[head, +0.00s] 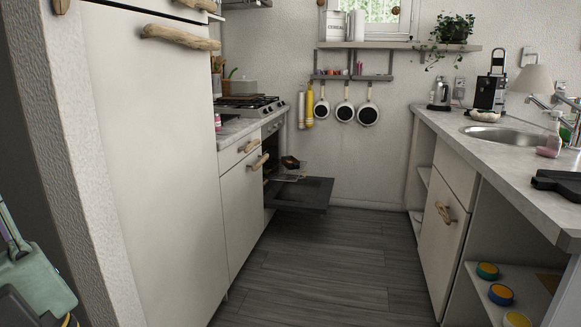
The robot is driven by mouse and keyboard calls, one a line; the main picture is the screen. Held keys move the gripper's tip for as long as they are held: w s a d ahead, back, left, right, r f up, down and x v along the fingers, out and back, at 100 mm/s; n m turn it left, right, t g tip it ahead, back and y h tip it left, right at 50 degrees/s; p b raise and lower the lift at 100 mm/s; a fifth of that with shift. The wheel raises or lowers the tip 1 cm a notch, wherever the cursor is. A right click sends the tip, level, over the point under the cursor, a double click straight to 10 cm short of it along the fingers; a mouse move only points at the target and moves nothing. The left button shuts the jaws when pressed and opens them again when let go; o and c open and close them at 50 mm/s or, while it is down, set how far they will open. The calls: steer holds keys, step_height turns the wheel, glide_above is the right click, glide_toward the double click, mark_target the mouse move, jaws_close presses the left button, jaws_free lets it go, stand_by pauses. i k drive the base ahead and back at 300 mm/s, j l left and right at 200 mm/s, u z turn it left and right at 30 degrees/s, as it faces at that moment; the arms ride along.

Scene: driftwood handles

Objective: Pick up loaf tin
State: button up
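The oven door (305,194) hangs open at the left, below the hob. A small dark item (290,162) with a brownish edge sits on the pulled-out oven rack (288,177), above the door. It may be the loaf tin, but it is too small and dark to be sure. No other thing in view is clearly a loaf tin. My gripper is not in view.
A tall white cabinet (150,150) stands close on the left. Counters with a sink (510,132) run along the right, above open shelves. The grey wooden floor (325,265) between the two sides is clear. A green-grey object (35,275) fills the lower left corner.

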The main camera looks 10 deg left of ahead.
mark_target(289, 162)
steer(key=i, duration=1.9)
steer(key=i+u, duration=0.1)
steer(key=i, duration=0.4)
steer(key=i+l+u, duration=0.1)
steer(key=i, duration=0.35)
steer(key=i+l+u, duration=0.1)
steer(key=i, duration=0.4)
steer(key=i+l+u, duration=0.15)
steer(key=i+u, duration=0.2)
steer(key=i+l+u, duration=0.5)
steer(key=u, duration=0.15)
steer(key=i+l+u, duration=0.35)
steer(key=l, duration=0.25)
steer(key=i+l+u, duration=0.35)
steer(key=i+l, duration=0.25)
